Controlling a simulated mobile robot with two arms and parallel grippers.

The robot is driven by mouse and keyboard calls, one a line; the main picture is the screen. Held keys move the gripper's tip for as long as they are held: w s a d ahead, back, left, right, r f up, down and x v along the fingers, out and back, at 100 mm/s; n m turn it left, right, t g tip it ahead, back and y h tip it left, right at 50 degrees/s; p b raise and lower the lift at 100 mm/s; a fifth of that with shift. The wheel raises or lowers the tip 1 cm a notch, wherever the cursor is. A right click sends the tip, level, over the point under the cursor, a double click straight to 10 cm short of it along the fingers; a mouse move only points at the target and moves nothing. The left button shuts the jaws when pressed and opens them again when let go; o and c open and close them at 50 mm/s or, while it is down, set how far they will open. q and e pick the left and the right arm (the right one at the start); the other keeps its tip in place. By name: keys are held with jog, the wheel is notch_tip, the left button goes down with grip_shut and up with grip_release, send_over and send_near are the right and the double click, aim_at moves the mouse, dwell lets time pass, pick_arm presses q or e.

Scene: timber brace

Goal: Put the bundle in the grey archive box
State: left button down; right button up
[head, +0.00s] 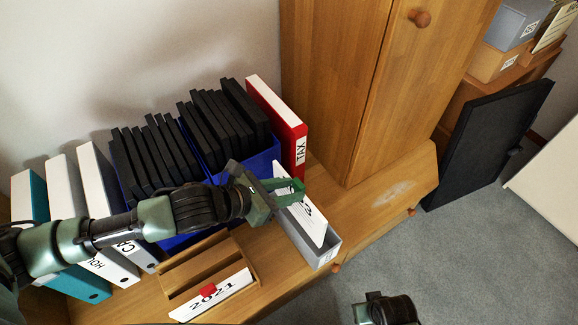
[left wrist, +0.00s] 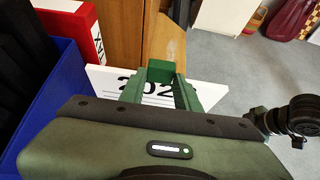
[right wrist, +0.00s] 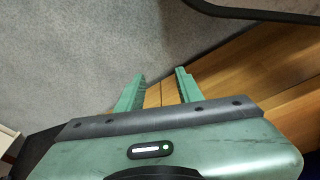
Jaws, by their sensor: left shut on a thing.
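The bundle (head: 312,222) is a white slab of papers with a large black year on its face, partly covered. My left gripper (head: 291,191) is shut on its upper edge; the left wrist view shows the fingers (left wrist: 160,85) across the sheet (left wrist: 103,80). The bundle is tilted over the grey archive box (head: 324,256), a narrow open box on the wooden bench. Its lower edge appears within the box's opening; whether it touches the bottom is hidden. My right gripper (right wrist: 160,75) is open and empty, its fingers apart above the bench edge and carpet.
A red TAX binder (head: 285,125) and a blue crate (head: 262,160) of black folders stand behind the box. A wooden holder (head: 205,262) with a red-clipped 2021 sheet (head: 218,298) is left of it. A cabinet (head: 370,80) rises behind; bench right is clear.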

pick_arm(q)
jog(key=shift+w, duration=0.4)
jog(key=shift+s+r, duration=0.2)
jog(key=shift+s, duration=0.15)
jog(key=shift+w, duration=0.1)
jog(key=shift+p, duration=0.5)
jog(key=shift+f+b, duration=0.3)
jog(key=shift+f, duration=0.65)
pick_arm(e)
jog(key=shift+w+f, duration=0.1)
jog(key=shift+w, duration=0.05)
jog(key=shift+f, duration=0.1)
jog(key=shift+s+d+f, duration=0.1)
jog(key=shift+s+f, duration=0.4)
jog(key=shift+f, duration=0.4)
